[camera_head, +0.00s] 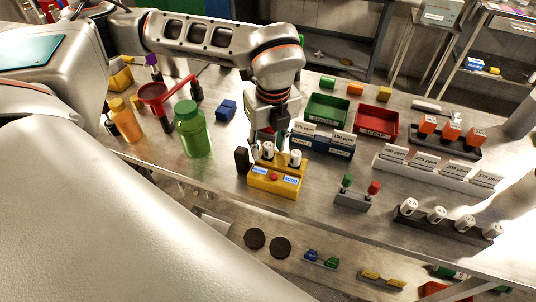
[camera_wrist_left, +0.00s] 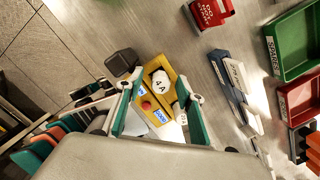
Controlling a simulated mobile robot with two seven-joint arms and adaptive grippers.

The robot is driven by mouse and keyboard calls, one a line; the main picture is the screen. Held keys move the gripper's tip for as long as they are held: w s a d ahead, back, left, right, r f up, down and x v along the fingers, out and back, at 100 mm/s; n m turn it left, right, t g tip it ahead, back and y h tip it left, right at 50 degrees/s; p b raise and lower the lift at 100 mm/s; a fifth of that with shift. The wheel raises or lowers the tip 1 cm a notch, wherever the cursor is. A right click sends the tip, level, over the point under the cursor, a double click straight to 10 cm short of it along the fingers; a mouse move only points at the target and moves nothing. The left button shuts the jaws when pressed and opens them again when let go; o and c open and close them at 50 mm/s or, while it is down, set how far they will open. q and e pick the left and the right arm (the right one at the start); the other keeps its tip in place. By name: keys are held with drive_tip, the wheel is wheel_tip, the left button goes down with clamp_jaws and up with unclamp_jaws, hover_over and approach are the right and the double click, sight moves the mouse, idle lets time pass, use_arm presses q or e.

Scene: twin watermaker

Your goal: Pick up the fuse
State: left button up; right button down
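Two white cylindrical fuses stand upright in a yellow box (camera_head: 273,182) with blue displays and a red button. In the head view they are the left fuse (camera_head: 267,150) and the right fuse (camera_head: 295,158). In the left wrist view one fuse (camera_wrist_left: 161,83), marked 4A, shows between the fingers; the other lies close to the right finger, partly hidden. My left gripper (camera_head: 268,140) is above the box, pointing down, with teal fingers apart and nothing held. Its fingers also show in the wrist view (camera_wrist_left: 160,88). Contact with a fuse cannot be told. My right gripper is not in view.
A black block (camera_head: 241,161) stands close left of the box, and a blue labelled holder (camera_head: 323,142) behind it. A green bottle (camera_head: 192,130) is farther left. A grey stand (camera_head: 352,200) and a dark rack (camera_head: 447,223) with several white cylinders are right.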

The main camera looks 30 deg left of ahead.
use_arm(q)
drive_tip(key=shift+f, duration=0.45)
drive_tip(key=shift+c, duration=0.5)
clamp_jaws()
drive_tip(key=shift+r, duration=0.1)
